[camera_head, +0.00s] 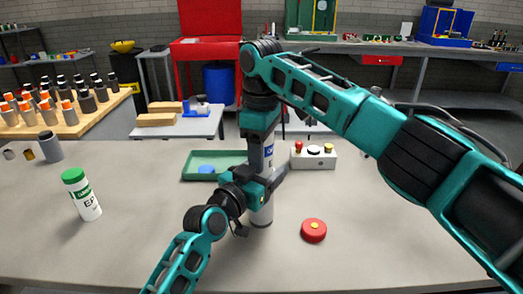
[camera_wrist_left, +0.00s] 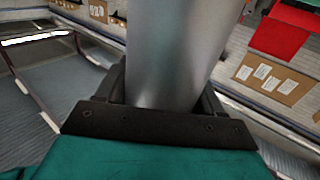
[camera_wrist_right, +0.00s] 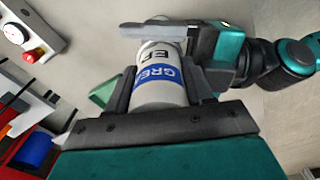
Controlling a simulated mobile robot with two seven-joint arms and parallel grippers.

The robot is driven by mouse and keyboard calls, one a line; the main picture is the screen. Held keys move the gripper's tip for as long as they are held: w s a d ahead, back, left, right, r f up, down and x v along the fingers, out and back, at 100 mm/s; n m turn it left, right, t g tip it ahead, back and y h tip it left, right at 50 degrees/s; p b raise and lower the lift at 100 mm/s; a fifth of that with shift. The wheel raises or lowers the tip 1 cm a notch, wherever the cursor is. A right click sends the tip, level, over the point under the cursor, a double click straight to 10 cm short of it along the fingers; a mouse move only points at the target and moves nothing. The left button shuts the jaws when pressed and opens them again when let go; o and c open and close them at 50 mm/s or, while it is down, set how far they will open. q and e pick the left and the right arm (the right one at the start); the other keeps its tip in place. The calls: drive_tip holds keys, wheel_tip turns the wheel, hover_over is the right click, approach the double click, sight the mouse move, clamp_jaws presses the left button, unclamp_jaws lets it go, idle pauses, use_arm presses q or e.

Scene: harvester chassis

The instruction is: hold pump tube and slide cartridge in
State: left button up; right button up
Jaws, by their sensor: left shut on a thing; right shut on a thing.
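The grey pump tube (camera_head: 262,217) stands upright on the table in the head view. My left gripper (camera_head: 262,187) is shut around its upper part. In the left wrist view the tube's smooth metal wall (camera_wrist_left: 165,60) fills the space between the fingers. A white cartridge with a blue label (camera_wrist_right: 158,82) is in my right gripper (camera_wrist_right: 158,100), which is shut on it. In the head view the cartridge (camera_head: 268,152) is upright, in line above the tube. My left gripper and arm hide much of the junction, so I cannot tell how far the cartridge is inside.
A green-capped white bottle (camera_head: 83,197) stands at the left. A red disc (camera_head: 313,231) lies to the right of the tube. A green tray (camera_head: 190,173) with a blue disc lies behind, near a white button box (camera_head: 325,161). The front left of the table is clear.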

drive_tip(key=shift+f, duration=1.05)
idle(1.4)
drive_tip(key=o, duration=1.3)
drive_tip(key=shift+s+f, duration=0.1)
drive_tip(key=shift+s+a, duration=0.1)
drive_tip(key=shift+a, duration=0.05)
use_arm(q)
drive_tip(key=shift+f, duration=0.1)
use_arm(e)
drive_tip(key=r, duration=1.2)
drive_tip(key=shift+w+r, duration=0.2)
drive_tip(key=shift+r, duration=0.2)
drive_tip(key=shift+d, duration=0.2)
use_arm(q)
drive_tip(key=o, duration=1.6)
